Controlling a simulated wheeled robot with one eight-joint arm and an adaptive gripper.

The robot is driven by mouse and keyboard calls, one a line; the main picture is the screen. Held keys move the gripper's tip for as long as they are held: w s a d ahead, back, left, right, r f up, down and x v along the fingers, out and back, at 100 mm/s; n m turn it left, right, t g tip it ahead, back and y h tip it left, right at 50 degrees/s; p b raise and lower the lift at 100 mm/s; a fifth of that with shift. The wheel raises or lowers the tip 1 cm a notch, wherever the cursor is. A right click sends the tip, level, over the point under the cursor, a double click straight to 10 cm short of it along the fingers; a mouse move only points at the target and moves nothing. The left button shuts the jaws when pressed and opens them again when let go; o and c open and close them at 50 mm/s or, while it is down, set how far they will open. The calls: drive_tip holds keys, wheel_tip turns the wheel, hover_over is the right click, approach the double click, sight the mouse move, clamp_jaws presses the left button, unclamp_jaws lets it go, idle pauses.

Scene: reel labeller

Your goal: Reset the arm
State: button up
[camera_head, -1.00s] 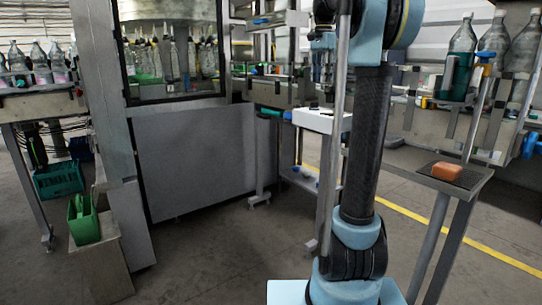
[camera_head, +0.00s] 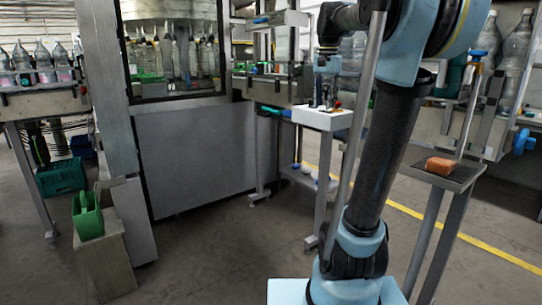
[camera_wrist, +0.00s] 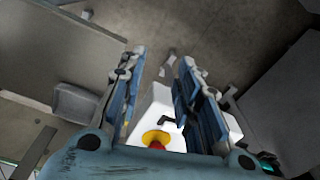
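My arm stands at the right of the head view, its lower link tilted right and its forearm reaching left. My gripper (camera_head: 325,94) hangs below the wrist, pointing down, small and partly unclear there. In the wrist view my gripper (camera_wrist: 162,60) is open, with its two blue-grey fingers apart and nothing held between them. A white box-shaped stand top (camera_head: 318,118) lies below the gripper; it also shows in the wrist view (camera_wrist: 228,122). A red button with a yellow collar (camera_wrist: 154,138) shows near the gripper's base in the wrist view.
An orange block (camera_head: 440,165) lies on a dark tray (camera_head: 463,178) at right. Large bottles (camera_head: 515,55) stand behind the arm. A bottle machine (camera_head: 200,150) fills the left middle. A green container (camera_head: 88,215) sits on a low stand. The floor (camera_head: 225,245) ahead is clear.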

drive_tip(key=s+f+n, duration=0.2)
drive_tip(key=s+f, duration=0.6)
drive_tip(key=f, duration=0.3)
drive_tip(key=s+f+n+t, duration=0.1)
drive_tip(key=s+f+n, duration=0.2)
drive_tip(key=s+f, duration=0.5)
drive_tip(key=s+f+n, duration=0.3)
drive_tip(key=s+f, duration=0.6)
drive_tip(key=f, duration=0.6)
drive_tip(key=shift+t, duration=0.3)
drive_tip(key=shift+s+a, duration=0.1)
drive_tip(key=shift+w+f, duration=0.15)
drive_tip(key=shift+w, duration=0.3)
